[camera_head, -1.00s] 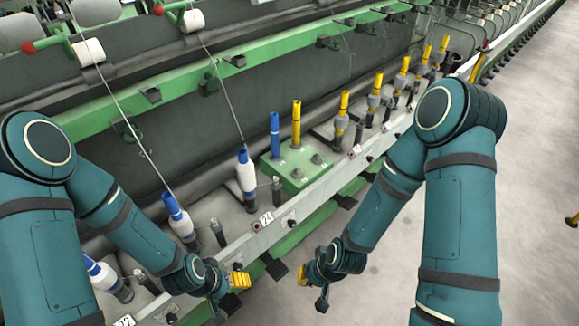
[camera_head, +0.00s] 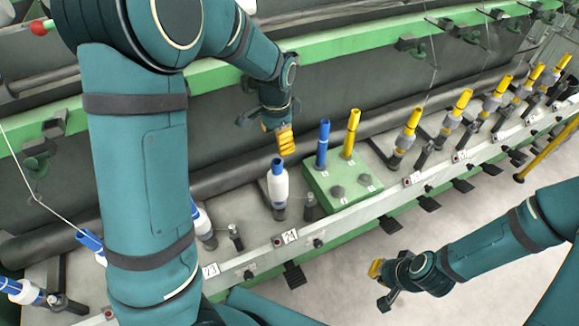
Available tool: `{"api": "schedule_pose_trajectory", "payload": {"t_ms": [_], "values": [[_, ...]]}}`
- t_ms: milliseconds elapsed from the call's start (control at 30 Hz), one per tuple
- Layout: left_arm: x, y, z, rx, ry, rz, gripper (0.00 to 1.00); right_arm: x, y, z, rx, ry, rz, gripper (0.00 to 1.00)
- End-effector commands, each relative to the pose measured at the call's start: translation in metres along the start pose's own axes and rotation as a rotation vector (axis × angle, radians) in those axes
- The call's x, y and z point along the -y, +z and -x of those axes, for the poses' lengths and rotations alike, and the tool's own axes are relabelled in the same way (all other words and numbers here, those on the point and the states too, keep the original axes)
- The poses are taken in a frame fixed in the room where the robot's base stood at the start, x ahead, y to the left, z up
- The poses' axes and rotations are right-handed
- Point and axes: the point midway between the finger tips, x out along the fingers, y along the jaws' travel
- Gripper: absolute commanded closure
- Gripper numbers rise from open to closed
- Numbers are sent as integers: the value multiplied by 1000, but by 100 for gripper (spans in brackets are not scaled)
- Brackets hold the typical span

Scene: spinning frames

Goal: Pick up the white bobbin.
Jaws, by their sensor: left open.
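A white bobbin on a blue tube (camera_head: 278,185) stands nearly upright on its spindle, left of the green block. My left gripper (camera_head: 285,141) is open, with its yellow finger pads just above the blue top of this bobbin; they look apart from it. Another white bobbin (camera_head: 202,222) stands further left, partly hidden behind my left arm. More white bobbins with blue tubes show at the lower left edge. My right gripper (camera_head: 378,274) hangs low over the floor in front of the machine, away from the bobbins; its opening is unclear.
The green block (camera_head: 335,192) holds an empty blue tube (camera_head: 323,144) and a yellow tube (camera_head: 351,134), close to the right of the bobbin. Several yellow tubes on spindles run along the rail to the right. A green beam (camera_head: 365,56) crosses behind.

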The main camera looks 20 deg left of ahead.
Motion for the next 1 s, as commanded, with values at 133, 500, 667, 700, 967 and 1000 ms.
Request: {"api": "schedule_pose_trajectory", "payload": {"t_ms": [133,500,667,700,967,1000], "values": [[1,1,-1,4,0,-5,32,0,2,0,4,0,0,100],[1,2,-66,6,2,-4,32,-4,6,-10,13,-1,3,100],[1,1,-81,4,1,-4,32,-5,7,-12,15,-1,4,100],[1,1,-82,4,1,-3,32,-5,8,-12,16,-1,4,100],[2,4,-102,6,2,-3,32,-6,9,-16,19,-2,5,100],[3,4,-108,6,2,-2,32,-7,10,-17,20,-2,5,100]]}}
